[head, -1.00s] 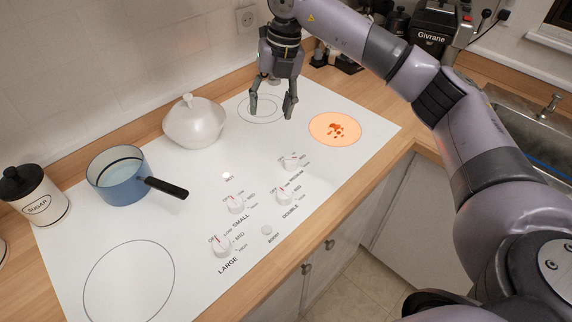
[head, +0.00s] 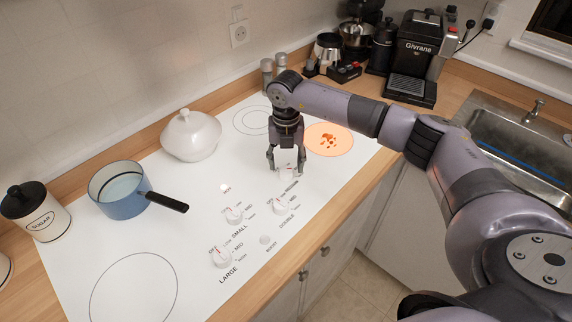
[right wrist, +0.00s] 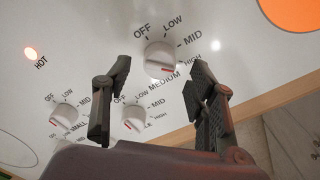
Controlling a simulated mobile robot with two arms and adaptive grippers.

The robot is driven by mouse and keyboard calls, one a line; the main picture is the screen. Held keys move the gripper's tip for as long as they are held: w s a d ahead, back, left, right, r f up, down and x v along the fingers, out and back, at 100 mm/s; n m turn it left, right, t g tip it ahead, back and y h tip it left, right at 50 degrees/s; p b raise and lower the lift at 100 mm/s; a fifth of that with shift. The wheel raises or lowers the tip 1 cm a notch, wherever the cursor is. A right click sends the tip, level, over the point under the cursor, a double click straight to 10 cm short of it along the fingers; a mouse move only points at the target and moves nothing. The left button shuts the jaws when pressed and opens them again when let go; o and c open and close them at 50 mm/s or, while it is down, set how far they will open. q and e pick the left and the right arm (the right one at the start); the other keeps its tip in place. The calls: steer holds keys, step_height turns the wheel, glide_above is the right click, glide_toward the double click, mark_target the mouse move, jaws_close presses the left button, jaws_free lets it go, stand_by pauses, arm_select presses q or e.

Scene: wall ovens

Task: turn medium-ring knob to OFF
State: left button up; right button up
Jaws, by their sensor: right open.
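The medium-ring knob (right wrist: 159,54) is white and round, with OFF, LOW, MID and HIGH printed around it in the right wrist view. A red mark shows on its lower side, away from OFF. In the head view the knob (head: 287,170) is partly hidden by my right gripper. My right gripper (head: 285,167) points down over it, with fingers open to either side. In the right wrist view the open fingertips (right wrist: 158,72) flank the knob's lower part; contact cannot be told. The glowing orange ring (head: 328,139) has dark orange patches on it. My left gripper is not in view.
The small knob (head: 234,214), large knob (head: 222,257) and double knob (head: 281,205) are close by on the white hob. A blue pan (head: 117,192) and white lidded pot (head: 191,136) stand left. Salt and pepper shakers (head: 267,72) stand behind. The wooden front edge is near.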

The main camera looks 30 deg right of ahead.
mark_target(286, 169)
steer(key=shift+f, duration=1.65)
steer(key=c, duration=1.1)
steer(key=shift+c, duration=0.2)
